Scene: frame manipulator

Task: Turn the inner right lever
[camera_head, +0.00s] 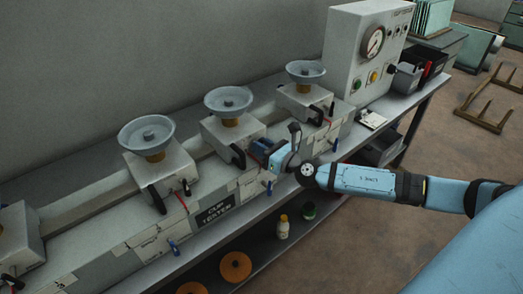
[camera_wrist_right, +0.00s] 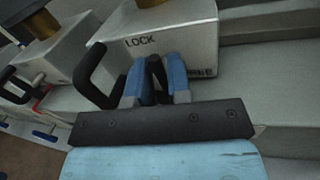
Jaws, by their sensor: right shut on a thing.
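The inner right station of the cup tester is a grey box (camera_head: 232,136) under a pale blue dish (camera_head: 228,100). In the right wrist view its face reads "LOCK" (camera_wrist_right: 140,42). My right gripper (camera_head: 262,149) is at the right part of this box's front, and its blue fingers (camera_wrist_right: 158,82) are shut on a dark lever (camera_wrist_right: 155,70). The lever is mostly hidden between the fingers. A larger black handle (camera_head: 238,157) stands left of the gripper on the same box and also shows in the wrist view (camera_wrist_right: 98,75). My left gripper is not in view.
Similar stations stand on either side, the left one (camera_head: 162,168) and the right one (camera_head: 302,98), with black handles and red-tipped levers. Small blue valves line the front panel. A gauge box (camera_head: 372,55) stands at the far right.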

